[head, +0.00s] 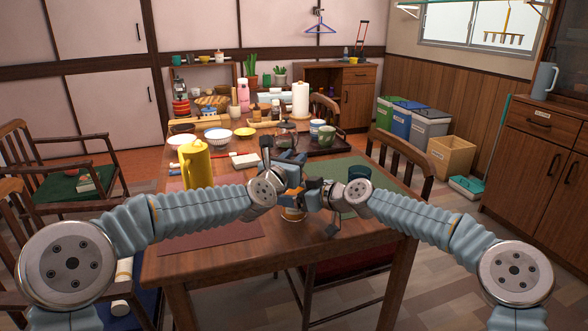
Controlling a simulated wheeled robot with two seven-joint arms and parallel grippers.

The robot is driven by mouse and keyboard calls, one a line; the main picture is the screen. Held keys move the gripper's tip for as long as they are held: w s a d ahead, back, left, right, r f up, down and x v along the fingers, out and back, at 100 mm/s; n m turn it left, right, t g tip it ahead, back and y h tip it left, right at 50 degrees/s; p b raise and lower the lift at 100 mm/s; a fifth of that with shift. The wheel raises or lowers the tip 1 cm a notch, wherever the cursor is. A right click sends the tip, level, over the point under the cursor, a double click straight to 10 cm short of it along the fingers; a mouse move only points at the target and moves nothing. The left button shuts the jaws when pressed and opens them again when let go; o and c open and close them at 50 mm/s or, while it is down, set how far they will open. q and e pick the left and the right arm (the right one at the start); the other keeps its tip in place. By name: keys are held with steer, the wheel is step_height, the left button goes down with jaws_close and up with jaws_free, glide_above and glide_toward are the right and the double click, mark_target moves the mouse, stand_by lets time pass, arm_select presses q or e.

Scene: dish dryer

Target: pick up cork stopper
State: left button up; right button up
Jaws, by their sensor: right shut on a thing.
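My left gripper (281,151) is above the middle of the table, its dark fingers pointing away from me. It shows too small to tell whether it is open or shut. My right gripper (308,212) is lower and nearer, over the table's near part. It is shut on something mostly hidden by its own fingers. A small tan and orange round thing (292,214) shows right at its fingers, low over the tabletop. I cannot tell for sure whether this is the cork stopper. No other cork stopper can be made out.
A yellow pitcher (195,163) stands on the wooden table (217,262) at the left. Bowls, mugs and jars crowd the far half. Chairs (398,155) flank the table.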

mark_target(294, 158)
arm_select(q)
jaws_close()
steer(key=shift+r, duration=0.1)
step_height(294, 158, up, 10)
steer(key=shift+f, duration=0.1)
stand_by(0.4)
arm_select(e)
steer(key=o, duration=1.3)
steer(key=shift+d, duration=0.1)
